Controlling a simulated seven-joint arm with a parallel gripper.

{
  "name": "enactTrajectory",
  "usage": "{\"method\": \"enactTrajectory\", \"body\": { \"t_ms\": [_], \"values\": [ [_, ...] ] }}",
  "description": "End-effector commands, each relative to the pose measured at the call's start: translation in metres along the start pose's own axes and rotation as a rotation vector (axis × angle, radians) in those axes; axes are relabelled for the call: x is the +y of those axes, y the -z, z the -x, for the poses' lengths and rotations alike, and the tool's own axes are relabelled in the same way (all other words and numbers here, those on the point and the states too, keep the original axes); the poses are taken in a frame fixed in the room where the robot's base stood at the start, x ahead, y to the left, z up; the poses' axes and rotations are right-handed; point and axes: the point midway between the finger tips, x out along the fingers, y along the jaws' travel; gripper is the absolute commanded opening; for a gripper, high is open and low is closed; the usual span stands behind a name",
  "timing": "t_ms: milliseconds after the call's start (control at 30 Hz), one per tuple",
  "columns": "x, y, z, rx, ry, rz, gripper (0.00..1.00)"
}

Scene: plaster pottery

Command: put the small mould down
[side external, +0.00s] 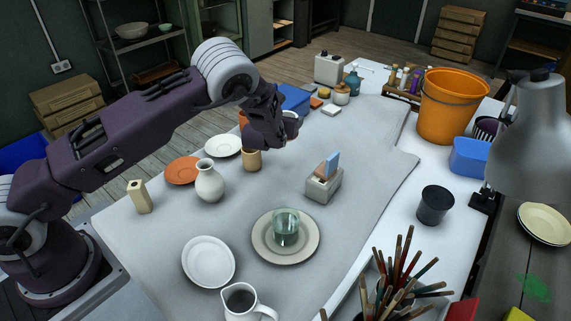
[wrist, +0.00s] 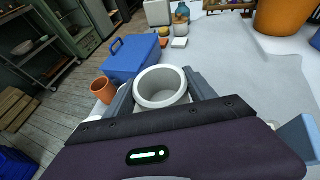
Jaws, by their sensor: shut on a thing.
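The small mould (wrist: 163,88) is a white, round, hollow piece with a thick rim. In the wrist view it sits upright between the two fingers of my gripper (wrist: 160,98), which is shut on it. In the side view my gripper (side external: 277,138) is above the far middle of the cloth-covered table (side external: 355,150), and only a bit of the white mould (side external: 291,127) shows at the fingers. The mould appears held above the table, beyond the tan cup (side external: 252,160). Its underside is hidden.
A blue lidded box (wrist: 130,58) and a terracotta cup (wrist: 103,91) are near the mould. A white plate (side external: 223,145), orange plate (side external: 182,170) and white vase (side external: 209,183) stand left. A grey block (side external: 323,188) holds upright pieces. Cloth right of my gripper is clear.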

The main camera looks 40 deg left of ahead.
Motion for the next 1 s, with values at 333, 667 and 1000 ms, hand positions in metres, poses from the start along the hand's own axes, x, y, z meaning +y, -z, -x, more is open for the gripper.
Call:
{"method": "enactTrajectory", "body": {
  "t_ms": [333,667,1000],
  "values": [
    [0.0,0.063,-0.026,-0.002,0.0,0.0,0.12],
    [0.0,0.101,-0.043,-0.004,-0.001,0.002,0.12],
    [0.0,0.104,-0.043,-0.001,-0.001,0.001,0.8]
  ]
}}
